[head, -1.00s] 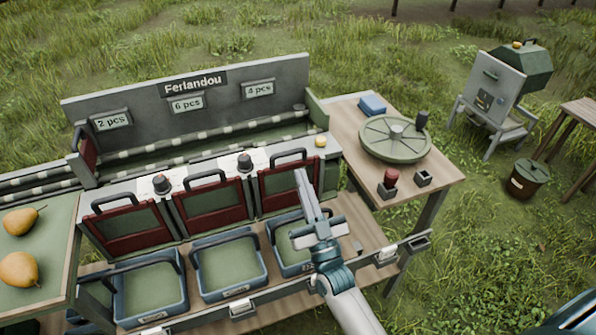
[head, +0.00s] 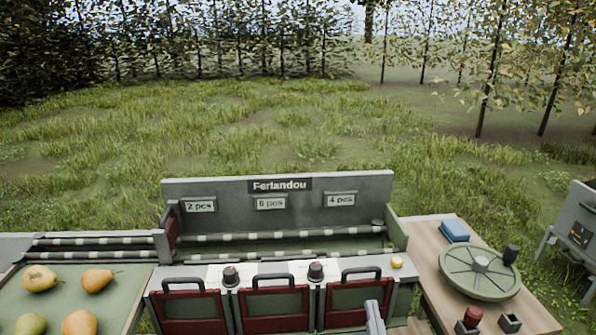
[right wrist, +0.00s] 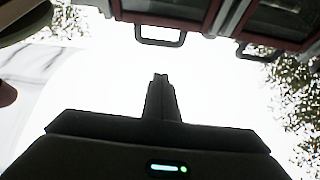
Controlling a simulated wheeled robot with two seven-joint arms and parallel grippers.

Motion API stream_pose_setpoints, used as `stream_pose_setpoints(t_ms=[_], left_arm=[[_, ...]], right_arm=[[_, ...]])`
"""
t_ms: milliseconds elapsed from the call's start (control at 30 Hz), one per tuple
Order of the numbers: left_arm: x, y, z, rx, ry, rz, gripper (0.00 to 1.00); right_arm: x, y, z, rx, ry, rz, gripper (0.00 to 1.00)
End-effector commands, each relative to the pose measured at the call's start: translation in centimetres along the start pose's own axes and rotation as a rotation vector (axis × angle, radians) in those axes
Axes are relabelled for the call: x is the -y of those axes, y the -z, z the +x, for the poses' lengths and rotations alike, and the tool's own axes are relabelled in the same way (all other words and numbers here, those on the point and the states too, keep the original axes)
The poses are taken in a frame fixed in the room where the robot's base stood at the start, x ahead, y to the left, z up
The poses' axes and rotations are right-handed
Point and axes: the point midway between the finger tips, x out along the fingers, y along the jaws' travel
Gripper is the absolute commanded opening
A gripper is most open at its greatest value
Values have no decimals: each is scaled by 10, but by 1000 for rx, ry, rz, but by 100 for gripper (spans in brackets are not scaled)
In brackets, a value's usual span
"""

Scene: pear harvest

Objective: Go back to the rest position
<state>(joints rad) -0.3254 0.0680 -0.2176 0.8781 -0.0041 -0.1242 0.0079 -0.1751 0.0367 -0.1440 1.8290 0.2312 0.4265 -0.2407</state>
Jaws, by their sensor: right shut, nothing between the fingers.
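My right gripper (head: 374,318) shows at the bottom edge of the head view, in front of the rightmost red-framed gate. Only its upper end is in the picture. In the right wrist view the fingers (right wrist: 160,80) are together with nothing between them, against a bright white background. My left gripper is not in view.
The sorting station has a sign board (head: 280,190), red-framed gates (head: 273,308) with dark handles, and a green tray (head: 130,290) with several pears (head: 40,279). A side table (head: 430,262) at right holds a round green turntable (head: 480,270). Open grass lies behind.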

Motion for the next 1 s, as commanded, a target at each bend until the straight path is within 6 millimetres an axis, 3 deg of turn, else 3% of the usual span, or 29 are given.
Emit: stream_pose_setpoints(t_ms=[267,467,700,1000], left_arm=[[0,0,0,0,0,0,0],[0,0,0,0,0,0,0],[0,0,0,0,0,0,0],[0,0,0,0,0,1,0]], right_arm=[[14,-34,-28,272,81,0,0],[22,-65,-74,568,142,-9,0],[21,-86,-153,934,178,-25,0],[5,-79,-258,1342,168,-56,0]])
